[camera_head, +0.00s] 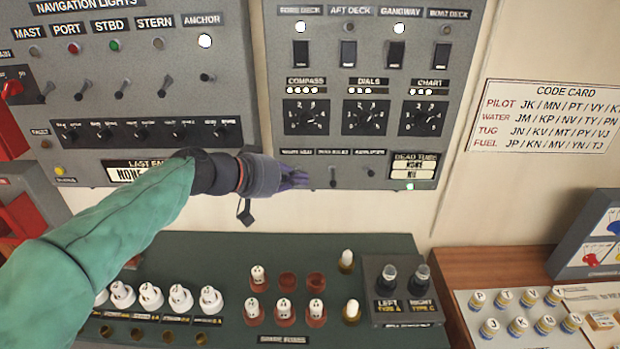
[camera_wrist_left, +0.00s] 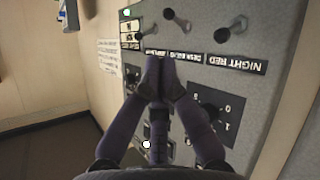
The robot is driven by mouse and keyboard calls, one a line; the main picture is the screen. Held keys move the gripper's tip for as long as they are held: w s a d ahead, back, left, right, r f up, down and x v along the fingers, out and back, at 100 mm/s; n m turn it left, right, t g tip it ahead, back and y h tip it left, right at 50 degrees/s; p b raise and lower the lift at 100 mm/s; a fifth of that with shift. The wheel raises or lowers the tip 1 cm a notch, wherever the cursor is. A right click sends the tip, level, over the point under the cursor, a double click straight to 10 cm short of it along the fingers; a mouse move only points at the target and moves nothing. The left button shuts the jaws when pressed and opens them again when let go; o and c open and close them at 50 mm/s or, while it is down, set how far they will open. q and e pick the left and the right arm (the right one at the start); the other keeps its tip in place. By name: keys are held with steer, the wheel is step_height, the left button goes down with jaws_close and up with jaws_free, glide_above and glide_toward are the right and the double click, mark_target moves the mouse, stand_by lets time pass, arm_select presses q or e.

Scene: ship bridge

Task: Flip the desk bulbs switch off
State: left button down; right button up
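The desk bulbs switch (camera_head: 333,176) is a small toggle on the lower part of the right grey panel, under its label. In the head view its lever points down. In the wrist view, which shows the panel upside down, the switch (camera_wrist_left: 170,15) is the middle of three toggles. My left gripper (camera_head: 294,178) is in front of the panel, left of this switch; its purple fingers also show in the wrist view (camera_wrist_left: 160,82). Its fingertips are together, with nothing seen between them, near the label row and apart from the switch. My right gripper is not in view.
The night red toggle (camera_wrist_left: 232,28) and another toggle (camera_head: 371,172) flank the switch. Dials (camera_head: 365,118) sit above. The navigation lights panel (camera_head: 120,85) is at left. A green bench (camera_head: 385,245) with several bulbs lies below. Bare wall (camera_head: 510,200) is at right.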

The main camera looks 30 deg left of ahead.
arm_select(q)
steer(key=v, duration=0.4)
steer(key=shift+s+a, duration=0.1)
steer(key=shift+s, duration=0.4)
steer(key=shift+s, duration=0.1)
